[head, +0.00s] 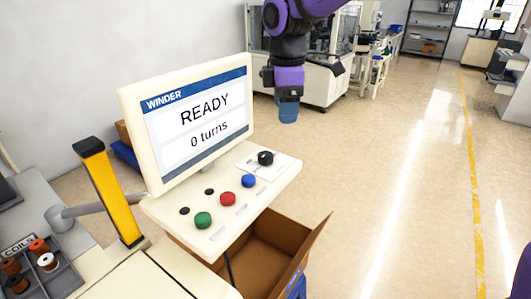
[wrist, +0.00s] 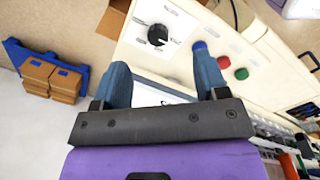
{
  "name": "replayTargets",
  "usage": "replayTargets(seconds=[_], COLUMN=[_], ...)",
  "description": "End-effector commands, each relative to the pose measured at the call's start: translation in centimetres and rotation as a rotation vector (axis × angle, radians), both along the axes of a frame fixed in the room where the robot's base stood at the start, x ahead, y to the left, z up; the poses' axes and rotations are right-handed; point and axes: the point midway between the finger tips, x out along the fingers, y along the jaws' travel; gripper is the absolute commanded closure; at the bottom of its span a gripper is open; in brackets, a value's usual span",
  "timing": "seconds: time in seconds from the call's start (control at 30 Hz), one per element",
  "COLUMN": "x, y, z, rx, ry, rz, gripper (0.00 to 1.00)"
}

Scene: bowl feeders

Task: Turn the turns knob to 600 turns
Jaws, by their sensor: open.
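The black turns knob (head: 265,158) sits on a white dial plate at the far right end of the cream control panel (head: 253,209). It also shows in the wrist view (wrist: 157,35), with a white pointer line. The winder screen (head: 198,120) reads "READY" and "0 turns".
Blue (head: 249,181), red (head: 228,198) and green (head: 203,220) buttons line the panel beside the knob. An open cardboard box (head: 265,262) is below the panel. A yellow post (head: 110,190) and a coil tray (head: 65,277) stand at left. The floor at right is clear.

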Motion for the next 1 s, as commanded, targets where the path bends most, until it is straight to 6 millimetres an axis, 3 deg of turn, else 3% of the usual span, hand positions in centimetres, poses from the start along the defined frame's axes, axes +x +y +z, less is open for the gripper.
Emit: replayTargets(seconds=[0.1, 0.3, 0.47, 0.8, 1.0], x=[1.2, 2.0, 2.1, 2.0, 2.0], y=[2.4, 4.1, 4.2, 4.2, 4.2], z=[-1.6, -2.8, -4.1, -10.0, -12.5], rx=[0.002, 0.008, 0.009, 0.008, 0.008], ry=[0.037, 0.061, 0.064, 0.065, 0.063], rz=[0.117, 0.207, 0.214, 0.213, 0.212], gripper=[0.33, 0.33, 0.33, 0.33, 0.33])
